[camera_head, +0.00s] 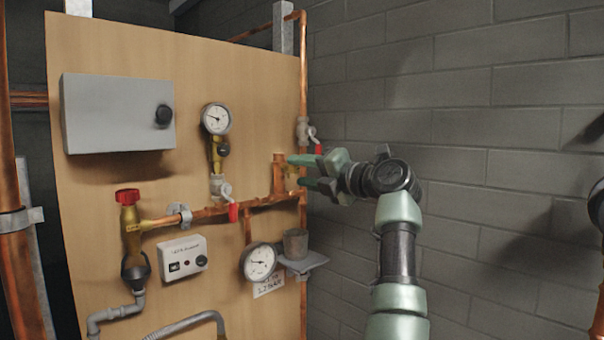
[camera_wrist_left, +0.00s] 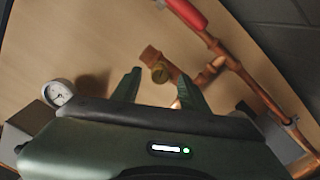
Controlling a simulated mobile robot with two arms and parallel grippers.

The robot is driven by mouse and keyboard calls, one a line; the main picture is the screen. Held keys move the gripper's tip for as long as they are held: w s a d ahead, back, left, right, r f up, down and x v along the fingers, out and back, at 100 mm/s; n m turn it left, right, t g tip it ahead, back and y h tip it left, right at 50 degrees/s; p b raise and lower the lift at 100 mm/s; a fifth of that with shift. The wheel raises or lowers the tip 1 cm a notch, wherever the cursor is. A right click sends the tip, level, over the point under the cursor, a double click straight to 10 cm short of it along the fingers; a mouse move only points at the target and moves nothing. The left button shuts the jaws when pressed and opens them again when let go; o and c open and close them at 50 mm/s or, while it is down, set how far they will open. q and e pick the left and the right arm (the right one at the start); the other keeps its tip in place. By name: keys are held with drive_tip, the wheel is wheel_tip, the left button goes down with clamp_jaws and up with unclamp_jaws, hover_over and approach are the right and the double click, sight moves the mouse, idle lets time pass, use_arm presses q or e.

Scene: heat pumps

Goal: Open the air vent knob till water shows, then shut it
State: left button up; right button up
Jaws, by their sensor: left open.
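In the head view the copper fitting (camera_head: 279,172) stands at the right end of the horizontal pipe. The knob itself cannot be made out there. My left gripper (camera_head: 298,171) is open in front of this fitting. I see no water at the fitting. My right gripper is not in view.
A metal cup (camera_head: 295,243) stands on a small shelf (camera_head: 304,262) below the fitting. A valve with a red lever (camera_head: 318,149) is just above the gripper, another red lever (camera_head: 233,212) to the left. Gauges, a red knob (camera_head: 127,196) and a grey box (camera_head: 117,113) are on the board.

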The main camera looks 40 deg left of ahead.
use_arm(q)
drive_tip(key=d+b, duration=0.2)
drive_tip(key=d, duration=0.5)
drive_tip(key=shift+s+d+b, duration=0.25)
drive_tip(key=shift+s+b, duration=0.1)
idle(3.6)
